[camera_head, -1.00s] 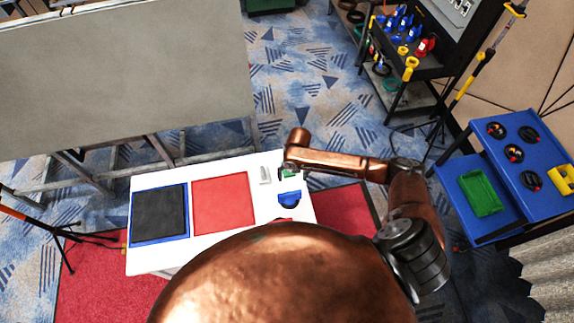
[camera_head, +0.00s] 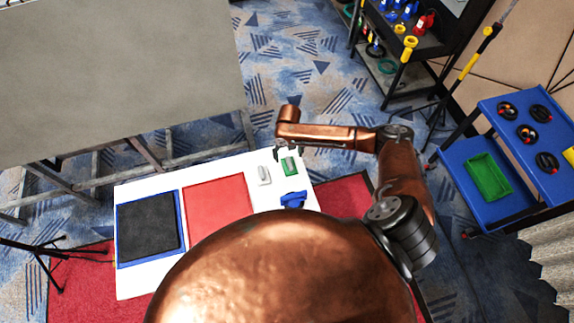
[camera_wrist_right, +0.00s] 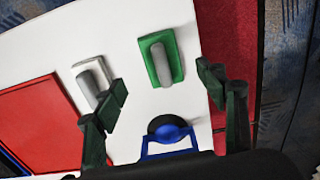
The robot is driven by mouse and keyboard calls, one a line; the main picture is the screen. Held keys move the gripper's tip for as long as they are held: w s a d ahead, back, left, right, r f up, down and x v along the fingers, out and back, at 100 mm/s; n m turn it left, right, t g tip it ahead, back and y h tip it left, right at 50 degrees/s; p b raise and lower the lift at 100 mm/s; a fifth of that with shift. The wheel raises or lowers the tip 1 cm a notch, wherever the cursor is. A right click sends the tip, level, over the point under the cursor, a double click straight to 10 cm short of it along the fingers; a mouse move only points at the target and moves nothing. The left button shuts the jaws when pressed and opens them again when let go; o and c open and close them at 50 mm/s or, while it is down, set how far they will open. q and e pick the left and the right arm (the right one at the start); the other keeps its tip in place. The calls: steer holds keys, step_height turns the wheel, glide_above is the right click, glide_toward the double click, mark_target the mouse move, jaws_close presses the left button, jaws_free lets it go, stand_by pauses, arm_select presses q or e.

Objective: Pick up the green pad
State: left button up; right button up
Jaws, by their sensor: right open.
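The green pad (camera_head: 290,167) lies on the white table near its far right corner. In the right wrist view the green pad (camera_wrist_right: 153,70) is a green rectangle with a grey rounded handle on top. My right gripper (camera_head: 280,151) is above the table's far edge, close to the pad. In the right wrist view my right gripper (camera_wrist_right: 164,92) is open and empty, its fingers apart on either side below the pad in the picture. The pad is clear of both fingers. My left gripper is not in view.
A white pad (camera_wrist_right: 82,77) with a grey handle lies left of the green one. A blue pad (camera_head: 293,200) lies nearer. A red panel (camera_head: 217,208) and a black panel (camera_head: 148,227) cover the table's left. A blue cart (camera_head: 455,160) stands at right.

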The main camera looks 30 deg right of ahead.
mark_target(289, 162)
steer(key=f, duration=0.3)
steer(key=f+p, duration=0.1)
steer(key=f, duration=0.3)
steer(key=shift+s+d+f, duration=0.1)
steer(key=shift+s+f, duration=0.1)
steer(key=shift+c, duration=0.4)
steer(key=c, duration=1.2)
steer(key=shift+o, duration=0.2)
steer(key=shift+r, duration=0.15)
